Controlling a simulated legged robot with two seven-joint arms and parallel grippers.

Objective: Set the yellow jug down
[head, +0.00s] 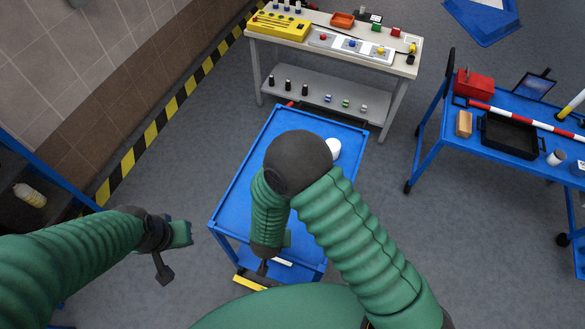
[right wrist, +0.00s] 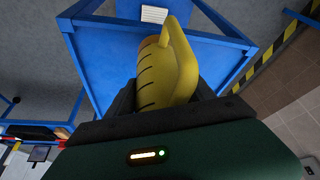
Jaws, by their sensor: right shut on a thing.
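The yellow jug (right wrist: 168,72) is in the right wrist view, with its looped handle toward the upper right and dark marks down its side. My right gripper (right wrist: 165,98) is shut on it, a dark finger on each side. In the head view only a yellow piece of the jug (head: 250,283) shows, by the near end of the blue cart (head: 235,185); my right arm hides the rest. Whether its bottom touches anything is hidden. My left gripper (head: 178,236) hangs left of the cart, holding nothing visible; its finger gap is unclear.
A white round object (head: 333,149) stands on the cart top, right of my arm. A grey workbench (head: 385,62) with a yellow box (head: 278,24) is behind. A blue table (head: 437,140) at right holds a black tray (head: 510,136) and a striped bar. Floor is clear between cart and table.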

